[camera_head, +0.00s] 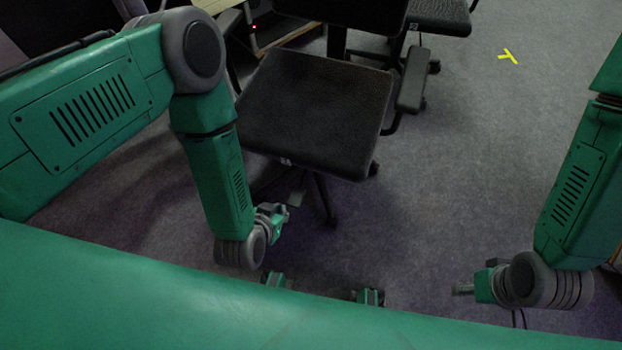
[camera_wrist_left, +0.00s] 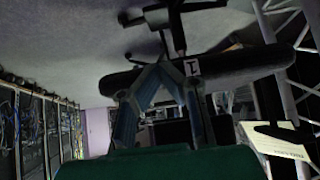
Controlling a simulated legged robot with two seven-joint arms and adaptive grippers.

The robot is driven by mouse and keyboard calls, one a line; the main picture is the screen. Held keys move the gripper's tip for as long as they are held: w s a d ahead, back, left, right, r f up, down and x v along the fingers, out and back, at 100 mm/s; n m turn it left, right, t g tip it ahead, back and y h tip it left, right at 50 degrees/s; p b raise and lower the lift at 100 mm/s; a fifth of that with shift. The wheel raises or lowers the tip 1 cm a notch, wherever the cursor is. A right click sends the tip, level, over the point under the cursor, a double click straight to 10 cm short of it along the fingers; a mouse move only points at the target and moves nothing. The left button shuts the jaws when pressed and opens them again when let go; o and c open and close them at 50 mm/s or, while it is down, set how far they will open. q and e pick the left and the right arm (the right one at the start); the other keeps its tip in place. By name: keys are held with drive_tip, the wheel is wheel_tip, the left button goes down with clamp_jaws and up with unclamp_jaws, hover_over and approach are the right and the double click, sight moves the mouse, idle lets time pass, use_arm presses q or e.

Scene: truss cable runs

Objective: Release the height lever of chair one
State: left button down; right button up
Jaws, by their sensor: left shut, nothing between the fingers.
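Chair one, a black office chair (camera_head: 312,110), stands ahead with a small white label (camera_head: 286,161) on its front seat edge. In the left wrist view the seat (camera_wrist_left: 235,68) appears upside down, its label (camera_wrist_left: 192,68) beside my fingertips. My left gripper (camera_head: 288,205) is below the seat's front left edge, shut and empty. Its closed fingers also show in the left wrist view (camera_wrist_left: 160,70). I cannot clearly make out the height lever; a small grey piece by the left fingertips could be it or a finger part. My right gripper (camera_head: 463,288) hangs low at the right, apart from the chair; its jaw state is unclear.
A second black chair (camera_head: 440,18) stands behind. Chair one's armrest (camera_head: 412,80) juts out at the right. A yellow mark (camera_head: 508,56) lies on the grey carpet (camera_head: 510,150), which is clear at the right. In the left wrist view racks with cables (camera_wrist_left: 35,125) line the left.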

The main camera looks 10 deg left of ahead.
use_arm(q)
drive_tip(key=w, duration=0.1)
drive_tip(key=b, duration=0.3)
hover_over(297, 196)
drive_tip(key=s, duration=0.2)
drive_tip(key=shift+t, duration=0.3)
drive_tip(key=f, duration=0.7)
drive_tip(key=shift+s+a+f, duration=0.15)
drive_tip(key=shift+s+a, duration=0.05)
drive_tip(key=shift+a, duration=0.1)
wheel_tip(297, 196, down, 3)
drive_tip(key=shift+w+f+b, duration=0.15)
drive_tip(key=shift+f+b, duration=0.05)
drive_tip(key=shift+b, duration=0.65)
drive_tip(key=shift+f, duration=0.25)
drive_tip(key=shift+d+f, duration=0.1)
drive_tip(key=shift+d, duration=0.1)
use_arm(e)
drive_tip(key=f, duration=0.4)
drive_tip(key=shift+w+a+f, duration=0.15)
drive_tip(key=shift+a+f, duration=0.05)
drive_tip(key=shift+f, duration=0.15)
use_arm(q)
drive_tip(key=shift+a, duration=0.1)
